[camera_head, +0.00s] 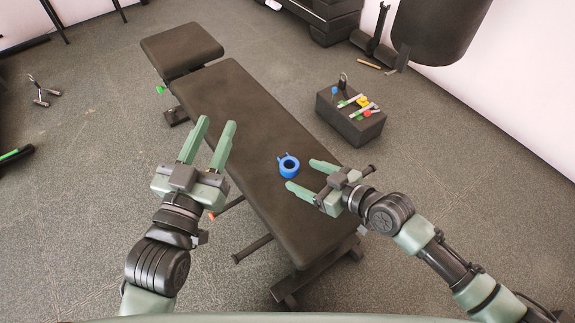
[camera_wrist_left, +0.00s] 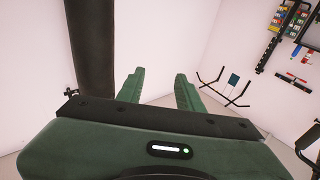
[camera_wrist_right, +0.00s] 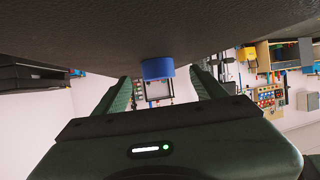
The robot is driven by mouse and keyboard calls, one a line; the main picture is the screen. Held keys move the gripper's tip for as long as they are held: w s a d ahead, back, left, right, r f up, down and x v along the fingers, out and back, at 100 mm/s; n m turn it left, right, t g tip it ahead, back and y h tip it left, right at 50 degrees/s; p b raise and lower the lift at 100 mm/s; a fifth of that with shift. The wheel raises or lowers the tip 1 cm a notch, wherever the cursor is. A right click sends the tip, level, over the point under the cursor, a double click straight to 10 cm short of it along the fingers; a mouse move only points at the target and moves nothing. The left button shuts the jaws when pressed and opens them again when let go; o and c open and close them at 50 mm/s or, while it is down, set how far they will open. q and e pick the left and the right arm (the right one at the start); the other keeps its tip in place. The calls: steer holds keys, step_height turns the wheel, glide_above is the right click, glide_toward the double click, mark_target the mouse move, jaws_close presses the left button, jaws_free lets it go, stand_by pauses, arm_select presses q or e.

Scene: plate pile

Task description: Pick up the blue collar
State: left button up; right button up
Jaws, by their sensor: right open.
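The blue collar (camera_head: 288,166) is a small ring with short tabs, lying on the black padded bench (camera_head: 245,110). In the right wrist view the blue collar (camera_wrist_right: 158,69) shows beyond and between the fingers. My right gripper (camera_head: 306,175) is open and empty, just to the right of the collar, with its fingers pointing toward it. The collar appears just ahead of the fingertips; I cannot tell the exact gap. My left gripper (camera_head: 217,126) is open and empty, over the left side of the bench, apart from the collar. In the left wrist view its fingers (camera_wrist_left: 158,85) are spread.
A dark box (camera_head: 350,122) with several small coloured items on top stands on the floor right of the bench. A large black cylinder (camera_head: 440,25) is at the upper right. The bench pad around the collar is clear.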

mark_target(296, 169)
steer(key=x, duration=0.1)
steer(key=b+x, duration=0.1)
steer(key=x, duration=0.3)
steer(key=shift+w+r+b, duration=0.25)
steer(key=shift+w+b, duration=0.05)
steer(key=shift+b, duration=0.05)
steer(key=c, duration=1.5)
arm_select(q)
step_height(296, 169, up, 8)
steer(key=s+t+h, duration=0.1)
steer(key=s+t, duration=0.2)
steer(key=t, duration=0.1)
steer(key=shift+f+t+h, duration=0.25)
steer(key=shift+t+h, duration=0.05)
steer(key=shift+w+d, duration=0.1)
steer(key=shift+w, duration=0.05)
arm_select(e)
steer(key=shift+r, duration=0.2)
